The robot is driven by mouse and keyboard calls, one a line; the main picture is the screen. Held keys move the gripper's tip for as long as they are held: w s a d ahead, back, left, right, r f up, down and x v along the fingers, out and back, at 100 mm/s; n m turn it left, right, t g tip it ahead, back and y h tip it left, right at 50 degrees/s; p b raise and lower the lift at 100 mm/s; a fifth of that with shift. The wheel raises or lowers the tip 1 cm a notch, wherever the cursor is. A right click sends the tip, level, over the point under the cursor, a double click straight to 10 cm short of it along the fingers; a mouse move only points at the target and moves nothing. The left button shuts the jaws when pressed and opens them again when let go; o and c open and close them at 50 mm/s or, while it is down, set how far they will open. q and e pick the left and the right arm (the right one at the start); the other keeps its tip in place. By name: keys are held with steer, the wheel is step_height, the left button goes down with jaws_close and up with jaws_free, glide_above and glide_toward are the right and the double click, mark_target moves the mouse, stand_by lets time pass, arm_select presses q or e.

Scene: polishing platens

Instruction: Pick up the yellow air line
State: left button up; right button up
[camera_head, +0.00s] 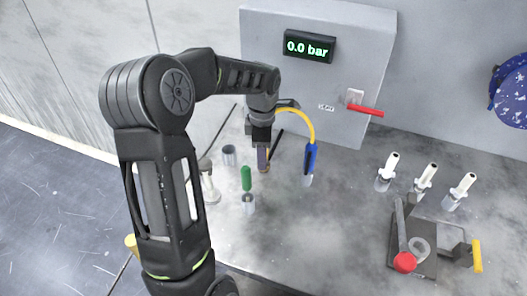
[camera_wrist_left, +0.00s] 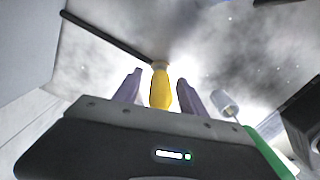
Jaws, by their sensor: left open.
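My left gripper (camera_head: 263,160) comes down over the bench with its jaws open. In the left wrist view a yellow fitting (camera_wrist_left: 160,90) with a tan tip stands between the two purple fingers, with a gap visible on each side. In the head view the gripper mostly hides this fitting; only a small brownish tip shows below the fingers. A yellow curved hose (camera_head: 303,117) arcs from behind the wrist to a blue handle (camera_head: 310,157) at the right of the gripper. I cannot tell whether the hose and the fitting are joined. My right gripper is out of view.
A green peg (camera_head: 246,178) and grey cups (camera_head: 229,155) stand close by the gripper. A grey panel (camera_head: 340,75) reading 0.0 bar, with a red lever (camera_head: 364,109), is behind. Several white-tipped holders and a fixture with a red knob (camera_head: 404,262) are at right. The front middle bench is clear.

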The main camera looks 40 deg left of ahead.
arm_select(q)
jaws_close()
stand_by(0.6)
